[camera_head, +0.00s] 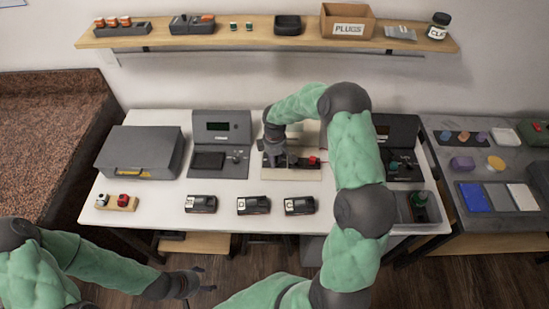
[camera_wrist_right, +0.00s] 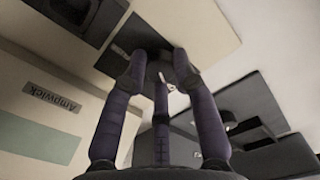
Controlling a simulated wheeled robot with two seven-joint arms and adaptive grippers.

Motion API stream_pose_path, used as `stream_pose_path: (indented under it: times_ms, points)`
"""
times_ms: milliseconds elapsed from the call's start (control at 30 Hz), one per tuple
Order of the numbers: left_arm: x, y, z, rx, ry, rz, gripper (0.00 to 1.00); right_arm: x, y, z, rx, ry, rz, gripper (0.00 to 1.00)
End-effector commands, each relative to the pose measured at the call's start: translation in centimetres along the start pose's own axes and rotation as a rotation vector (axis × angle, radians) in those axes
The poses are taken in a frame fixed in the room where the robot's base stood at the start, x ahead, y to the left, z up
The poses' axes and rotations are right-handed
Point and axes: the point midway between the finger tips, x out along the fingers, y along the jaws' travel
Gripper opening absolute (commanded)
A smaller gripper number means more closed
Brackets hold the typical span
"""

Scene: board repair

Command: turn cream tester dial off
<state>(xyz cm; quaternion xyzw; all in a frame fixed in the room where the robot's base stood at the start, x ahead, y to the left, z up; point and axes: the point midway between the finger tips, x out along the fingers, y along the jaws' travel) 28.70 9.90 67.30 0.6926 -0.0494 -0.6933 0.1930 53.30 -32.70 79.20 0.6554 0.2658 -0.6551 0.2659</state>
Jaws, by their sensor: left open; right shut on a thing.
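The cream tester (camera_head: 313,173) stands at the middle back of the white table, with a dark strip and a red knob on its front. My right gripper (camera_head: 275,158) reaches down onto the left part of that strip. In the right wrist view my right gripper (camera_wrist_right: 157,70) has its two dark fingers on either side of a dark dial (camera_wrist_right: 155,72) and is shut on it. A small white mark shows beside the dial; its setting is not readable. The tester's cream face (camera_wrist_right: 75,105) bears the name Ampwick. My left gripper (camera_head: 190,283) is open and empty, low in front of the table.
A grey tester (camera_head: 222,130) stands left of the cream one, and a dark tester (camera_head: 397,130) on the right is partly behind my right arm. Several black modules (camera_head: 253,205) lie along the front. A closed grey case (camera_head: 140,150) sits at left.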

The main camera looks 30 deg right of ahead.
Motion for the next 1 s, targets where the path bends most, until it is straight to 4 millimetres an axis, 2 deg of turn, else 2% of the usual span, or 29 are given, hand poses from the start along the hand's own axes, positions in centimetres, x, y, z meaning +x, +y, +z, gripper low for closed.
stream_pose_path:
  times_ms: [367,400,433,467,833,1000]
  points:
    - [0.0,0.0,0.0,0.000,0.000,0.000,0.69,0.1,-0.1,0.1,-0.006,-0.002,-0.002,0.00]
    - [0.0,0.0,0.0,0.000,0.000,0.000,0.69,0.1,-0.1,0.1,-0.005,-0.002,-0.002,0.39]
    - [0.0,0.0,0.0,0.000,0.000,0.000,0.69,0.1,-0.1,0.1,-0.005,-0.002,-0.002,0.48]
    - [0.0,0.0,0.0,0.000,0.000,0.000,0.69,0.1,-0.1,0.1,-0.005,-0.002,-0.002,0.52]
    - [0.0,0.0,0.0,0.000,0.000,0.000,0.69,-0.2,0.0,0.0,-0.003,0.000,0.001,0.52]
    - [0.0,0.0,0.0,0.000,0.000,0.000,0.69,-2.2,0.1,-0.1,-0.003,0.001,0.003,0.52]
